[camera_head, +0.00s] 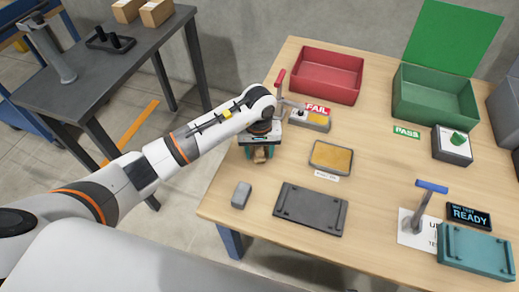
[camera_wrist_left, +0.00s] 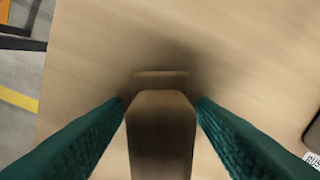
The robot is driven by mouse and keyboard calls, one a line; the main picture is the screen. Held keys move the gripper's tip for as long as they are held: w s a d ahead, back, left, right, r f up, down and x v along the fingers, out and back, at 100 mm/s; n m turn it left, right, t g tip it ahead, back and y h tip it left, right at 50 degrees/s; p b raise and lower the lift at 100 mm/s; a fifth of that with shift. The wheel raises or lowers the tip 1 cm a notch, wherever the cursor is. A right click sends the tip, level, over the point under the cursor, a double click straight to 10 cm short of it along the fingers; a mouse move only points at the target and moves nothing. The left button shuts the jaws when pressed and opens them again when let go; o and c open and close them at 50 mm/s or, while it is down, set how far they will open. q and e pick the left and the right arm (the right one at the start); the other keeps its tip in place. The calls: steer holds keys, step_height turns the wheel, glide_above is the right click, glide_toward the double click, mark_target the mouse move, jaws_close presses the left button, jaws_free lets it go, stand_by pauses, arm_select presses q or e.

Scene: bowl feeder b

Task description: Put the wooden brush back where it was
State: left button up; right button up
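The wooden brush (camera_head: 260,156) is a small brown block at the left part of the wooden table, below my left gripper (camera_head: 259,153). In the left wrist view the brush (camera_wrist_left: 160,135) stands between the two teal fingers of my left gripper (camera_wrist_left: 160,105), which press close to its sides. A soft shadow lies around its lower end, close to the table; I cannot tell whether it touches. A shallow dark tray with a yellow-tan inside (camera_head: 331,157) lies to the right, with a small white label at its front edge. My right gripper is not in view.
A red bin (camera_head: 327,75) and a green bin (camera_head: 434,97) stand at the back. A fixture by the FAIL label (camera_head: 317,109) is just right of my gripper. A grey block (camera_head: 241,195) and dark plate (camera_head: 311,209) lie in front. The table's left edge is close.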

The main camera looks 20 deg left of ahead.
arm_select(q)
steer(key=shift+r, duration=0.15)
step_height(320, 180, up, 12)
steer(key=shift+f+p, duration=0.2)
steer(key=shift+p, duration=0.3)
steer(key=shift+r, duration=0.2)
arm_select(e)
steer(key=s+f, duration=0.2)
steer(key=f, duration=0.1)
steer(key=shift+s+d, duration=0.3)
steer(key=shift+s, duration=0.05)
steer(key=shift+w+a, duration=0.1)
